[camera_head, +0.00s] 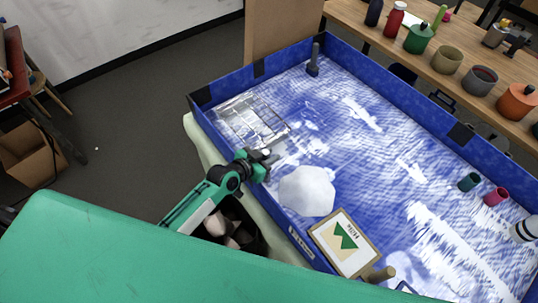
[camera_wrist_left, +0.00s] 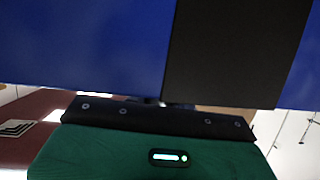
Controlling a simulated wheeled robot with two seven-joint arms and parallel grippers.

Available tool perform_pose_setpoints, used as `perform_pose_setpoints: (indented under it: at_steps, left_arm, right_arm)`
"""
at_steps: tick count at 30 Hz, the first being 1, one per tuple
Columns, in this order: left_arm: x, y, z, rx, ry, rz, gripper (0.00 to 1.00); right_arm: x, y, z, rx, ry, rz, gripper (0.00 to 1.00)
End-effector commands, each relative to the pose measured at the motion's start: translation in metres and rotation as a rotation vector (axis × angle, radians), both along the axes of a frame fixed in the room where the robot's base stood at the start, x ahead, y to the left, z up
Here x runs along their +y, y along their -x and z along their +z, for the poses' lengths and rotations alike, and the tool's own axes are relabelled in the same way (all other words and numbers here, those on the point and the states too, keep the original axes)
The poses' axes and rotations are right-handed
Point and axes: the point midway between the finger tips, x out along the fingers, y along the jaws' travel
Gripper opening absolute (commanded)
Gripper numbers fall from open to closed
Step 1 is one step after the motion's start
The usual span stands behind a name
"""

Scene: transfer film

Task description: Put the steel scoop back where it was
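I cannot make out the steel scoop for certain in either view. My left gripper (camera_head: 262,164) is at the near left edge of the blue-walled tray (camera_head: 400,95), beside a white faceted lump (camera_head: 307,191). A small grey piece shows at its tip, and I cannot tell whether it is a finger or something held. A wire grid (camera_head: 245,122) lies inside the tray just beyond the gripper. The left wrist view shows a blue surface (camera_wrist_left: 80,45) with a dark band up close, and no fingertips. My right gripper is not in view.
A framed picture card (camera_head: 345,243) leans at the tray's near side. A dark post (camera_head: 314,62) stands in the far corner. Teal (camera_head: 469,182) and pink (camera_head: 496,197) cups stand at right. A wooden shelf with several pots (camera_head: 447,60) runs behind the tray.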

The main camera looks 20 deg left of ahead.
Motion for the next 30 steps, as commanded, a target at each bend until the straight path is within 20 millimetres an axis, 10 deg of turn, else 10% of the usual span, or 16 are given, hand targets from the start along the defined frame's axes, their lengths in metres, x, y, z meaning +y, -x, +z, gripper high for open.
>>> perform_pose_setpoints:
  at_steps: [3, 15, 30]
  left_arm:
    - [0.000, 0.000, 0.000, 0.000, 0.000, 0.000, 0.46]
    - [0.001, 0.001, 0.004, 0.000, 0.000, 0.000, 0.46]
    - [0.043, 0.074, 0.035, 0.001, -0.002, -0.002, 0.46]
  right_arm:
    - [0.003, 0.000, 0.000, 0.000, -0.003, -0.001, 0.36]
    - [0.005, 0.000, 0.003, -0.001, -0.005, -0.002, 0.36]
    - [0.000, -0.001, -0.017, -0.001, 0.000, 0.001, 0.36]
